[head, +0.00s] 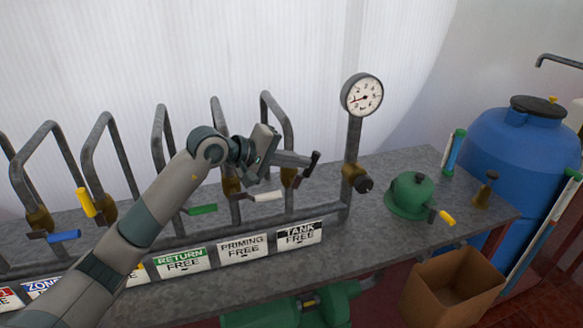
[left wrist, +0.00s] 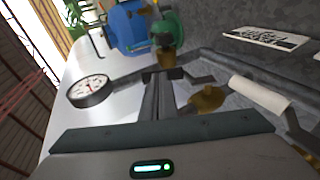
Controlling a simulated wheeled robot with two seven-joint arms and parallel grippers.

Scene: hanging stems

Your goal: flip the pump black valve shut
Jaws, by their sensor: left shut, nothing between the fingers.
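The black valve lever (head: 313,164) is tilted up on its brass body (head: 289,177), above the TANK FREE sign (head: 300,233) in the head view. My left gripper (head: 305,161) is shut and empty, with its fingertips right at this lever; I cannot tell whether they touch it. In the left wrist view the dark lever (left wrist: 176,74) shows at the tips of my shut fingers, partly hidden by them, with its brass body (left wrist: 207,98) to the right. My right gripper is not in view.
A white lever (head: 265,196) and a green lever (head: 203,209) stick out to the left along the pipes. A gauge (head: 362,95) stands to the right on its post, with a brass valve (head: 354,176) below. A green pump-like device (head: 408,198) sits further right on the bench.

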